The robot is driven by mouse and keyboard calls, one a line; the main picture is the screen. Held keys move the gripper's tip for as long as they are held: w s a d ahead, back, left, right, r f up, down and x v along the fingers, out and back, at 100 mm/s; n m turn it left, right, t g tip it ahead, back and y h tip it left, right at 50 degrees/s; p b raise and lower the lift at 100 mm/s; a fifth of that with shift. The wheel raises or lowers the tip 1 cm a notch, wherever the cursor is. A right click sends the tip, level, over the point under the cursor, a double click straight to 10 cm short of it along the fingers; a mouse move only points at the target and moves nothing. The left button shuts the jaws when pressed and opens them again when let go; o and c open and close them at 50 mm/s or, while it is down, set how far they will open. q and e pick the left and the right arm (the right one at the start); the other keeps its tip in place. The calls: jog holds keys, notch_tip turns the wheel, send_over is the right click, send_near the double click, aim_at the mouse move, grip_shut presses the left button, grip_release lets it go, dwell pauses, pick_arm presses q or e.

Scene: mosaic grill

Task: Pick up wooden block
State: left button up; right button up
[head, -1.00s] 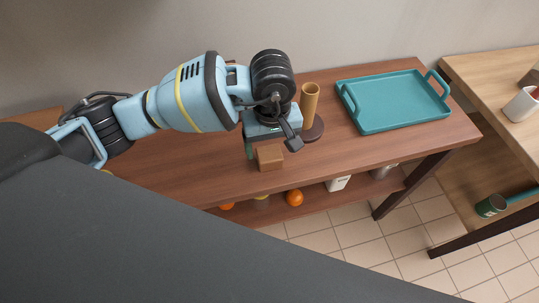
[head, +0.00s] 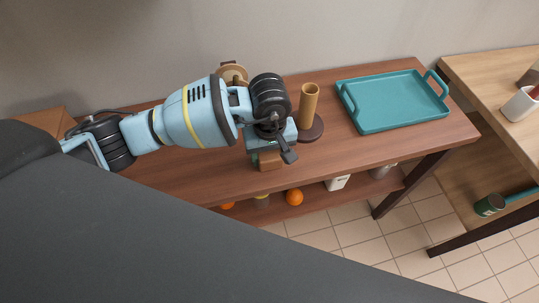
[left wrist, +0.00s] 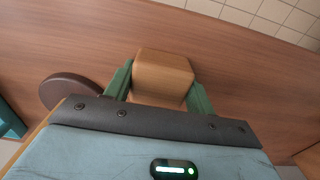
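The wooden block (left wrist: 163,75) is a light brown cube in the left wrist view. In the head view, the block (head: 269,162) stands near the front edge of the table, partly covered by my left gripper (head: 268,156). In the left wrist view, the green fingers of the left gripper (left wrist: 160,88) lie one on each side of the block, very close to its faces. I cannot tell whether they press on it. The block appears to rest on the table. My right gripper is not in view.
The brown table (head: 370,152) also holds a tan cylinder (head: 308,104) beside a dark round disc (head: 312,130), close right of the gripper. A teal tray (head: 395,100) lies further right. Oranges (head: 294,197) and a white container (head: 337,182) are on the shelf below.

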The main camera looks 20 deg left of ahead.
pick_arm(q)
jog(key=c, duration=0.4)
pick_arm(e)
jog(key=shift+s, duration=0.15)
pick_arm(q)
jog(key=shift+r, duration=0.1)
jog(key=shift+r, duration=0.45)
notch_tip(320, 180, up, 3)
jog(key=shift+f, duration=0.2)
jog(key=s+a, duration=0.2)
jog(key=s, duration=0.3)
jog(key=s+a+r+b, duration=0.1)
jog(key=s+a, duration=0.1)
jog(key=s, duration=0.3)
jog(key=s+a, duration=0.2)
jog(key=s, duration=0.3)
jog(key=shift+r+b, duration=0.15)
jog(key=shift+b, duration=0.2)
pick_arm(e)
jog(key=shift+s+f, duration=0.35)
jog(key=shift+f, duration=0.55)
